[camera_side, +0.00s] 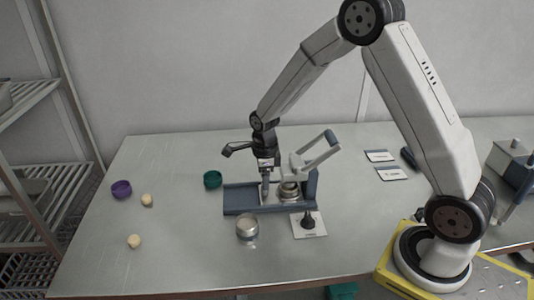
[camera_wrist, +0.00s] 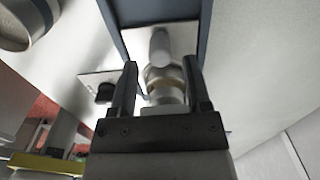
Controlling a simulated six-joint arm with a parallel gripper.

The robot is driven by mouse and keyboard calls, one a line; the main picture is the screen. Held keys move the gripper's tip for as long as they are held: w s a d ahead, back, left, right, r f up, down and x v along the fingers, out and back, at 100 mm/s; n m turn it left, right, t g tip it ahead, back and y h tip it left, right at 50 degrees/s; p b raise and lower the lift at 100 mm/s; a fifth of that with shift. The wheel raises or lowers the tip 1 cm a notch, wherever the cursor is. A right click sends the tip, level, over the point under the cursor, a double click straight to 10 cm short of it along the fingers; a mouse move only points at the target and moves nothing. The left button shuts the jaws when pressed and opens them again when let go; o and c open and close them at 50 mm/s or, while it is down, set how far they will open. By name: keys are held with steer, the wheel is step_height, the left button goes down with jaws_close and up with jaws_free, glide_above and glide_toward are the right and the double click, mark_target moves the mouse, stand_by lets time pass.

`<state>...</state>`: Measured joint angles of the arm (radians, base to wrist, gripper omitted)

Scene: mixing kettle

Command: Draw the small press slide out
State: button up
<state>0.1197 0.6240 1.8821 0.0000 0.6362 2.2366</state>
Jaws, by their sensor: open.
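The small press (camera_side: 240,209) stands mid-table, with a blue-grey base and frame and a raised pale lever handle (camera_side: 318,154). Its pale slide (camera_side: 266,196) lies within the base. In the wrist view the slide's light plate (camera_wrist: 137,37) shows between dark blue walls, with a rounded grey post (camera_wrist: 160,48) on it. A metal cylinder with a brassy band (camera_wrist: 165,86) shows between the fingers. My gripper (camera_side: 266,184) is low over the press, left of the lever; its fingers (camera_wrist: 160,66) are open either side of these parts. Contact cannot be told.
A metal cup (camera_side: 248,228) stands in front of the press. A black-knobbed stamp on a white card (camera_side: 308,222) is at its front right. A green cup (camera_side: 212,179), purple cup (camera_side: 121,189) and pale balls (camera_side: 147,200) lie left. Labelled cards (camera_side: 390,174) lie right.

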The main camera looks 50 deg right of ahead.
steer(key=shift+f, duration=1.7)
steer(key=shift+f, duration=0.1)
